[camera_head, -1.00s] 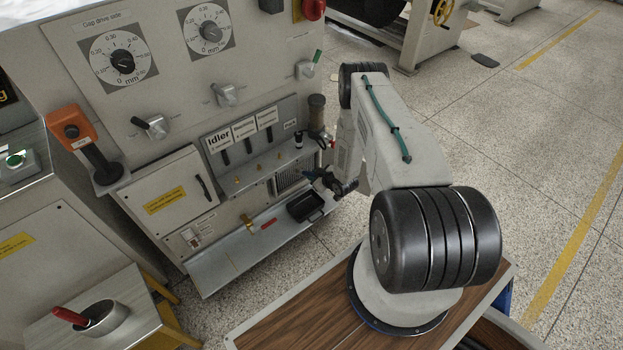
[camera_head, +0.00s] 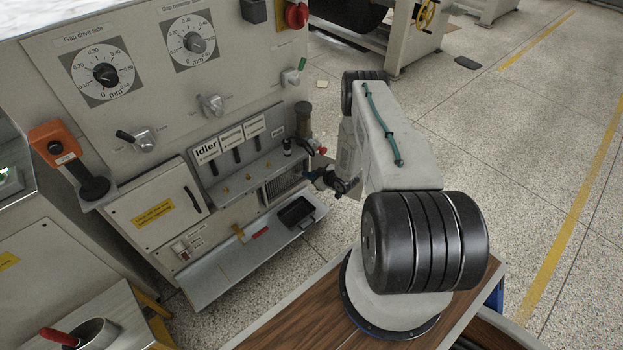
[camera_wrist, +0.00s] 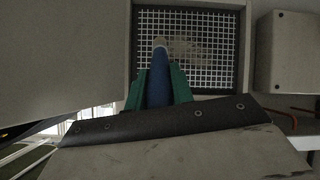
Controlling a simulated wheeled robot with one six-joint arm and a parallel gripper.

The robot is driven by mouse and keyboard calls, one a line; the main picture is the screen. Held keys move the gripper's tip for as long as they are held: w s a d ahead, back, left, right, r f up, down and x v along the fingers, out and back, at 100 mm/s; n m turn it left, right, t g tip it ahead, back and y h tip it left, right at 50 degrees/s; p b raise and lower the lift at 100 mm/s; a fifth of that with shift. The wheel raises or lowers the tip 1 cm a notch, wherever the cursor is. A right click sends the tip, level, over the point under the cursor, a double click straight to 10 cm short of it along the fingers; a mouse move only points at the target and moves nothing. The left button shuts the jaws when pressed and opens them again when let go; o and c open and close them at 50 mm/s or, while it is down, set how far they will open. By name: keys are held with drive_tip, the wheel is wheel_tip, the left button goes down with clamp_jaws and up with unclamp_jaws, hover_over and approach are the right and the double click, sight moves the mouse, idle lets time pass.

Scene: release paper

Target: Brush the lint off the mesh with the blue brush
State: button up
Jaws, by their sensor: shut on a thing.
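The mesh (camera_wrist: 215,75) is a pale grid in a dark frame in the wrist view. It shows small in the head view (camera_head: 283,184), low on the machine. Beige-grey lint (camera_wrist: 186,47) lies on its upper middle part. My gripper (camera_wrist: 158,88) has green fingers shut on the blue brush (camera_wrist: 159,92). The brush points at the mesh, and its pale tip overlaps the mesh's upper left, beside the lint. I cannot tell whether the tip touches. In the head view my gripper (camera_head: 322,178) is small and dark, just right of the mesh.
A grey box (camera_wrist: 286,50) stands right of the mesh. Below the mesh in the head view, a shelf (camera_head: 205,278) holds a black tray (camera_head: 297,212) and a red-handled item (camera_head: 259,232). Levers (camera_head: 238,155) sit above left. Open floor lies to the right.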

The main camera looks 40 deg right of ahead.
drive_tip(key=shift+d+r, duration=0.2)
drive_tip(key=shift+r, duration=0.4)
drive_tip(key=shift+a, duration=6.35)
drive_tip(key=shift+w+d+r, duration=0.1)
drive_tip(key=shift+d+r, duration=0.1)
drive_tip(key=shift+d, duration=1.9)
drive_tip(key=shift+s+d+r, duration=0.1)
drive_tip(key=shift+d+r, duration=0.05)
drive_tip(key=shift+d, duration=2)
drive_tip(key=shift+w+d+r, duration=0.1)
drive_tip(key=shift+d+r, duration=0.1)
drive_tip(key=shift+d, duration=1.9)
drive_tip(key=s, duration=0.6)
drive_tip(key=shift+s+d, duration=0.1)
drive_tip(key=shift+s, duration=0.05)
